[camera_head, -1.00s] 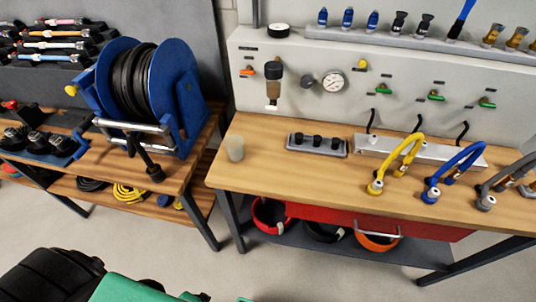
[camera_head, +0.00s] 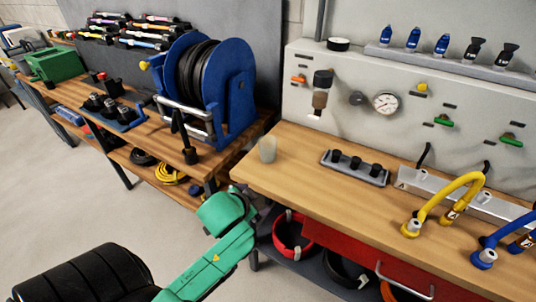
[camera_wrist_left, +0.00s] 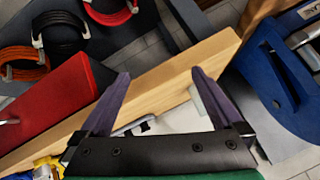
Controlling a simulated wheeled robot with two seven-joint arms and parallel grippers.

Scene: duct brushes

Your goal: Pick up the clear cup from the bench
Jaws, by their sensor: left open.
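The clear cup (camera_head: 267,149) is a small, frosted-looking cup standing upright on the left end of the wooden bench (camera_head: 305,172). My left arm reaches up toward the bench's left front corner in the head view, below the cup; its gripper is mostly hidden there behind the arm. In the left wrist view my left gripper (camera_wrist_left: 157,87) has two dark fingers spread wide with nothing held between them. The bench edge lies beyond the fingers. My right gripper is not in view.
A blue hose reel (camera_head: 228,92) stands on the side table left of the bench. A grey block with black knobs (camera_head: 354,166) sits right of the cup. A yellow hose (camera_head: 446,200) is farther right. A red drawer (camera_head: 345,250) is under the bench top.

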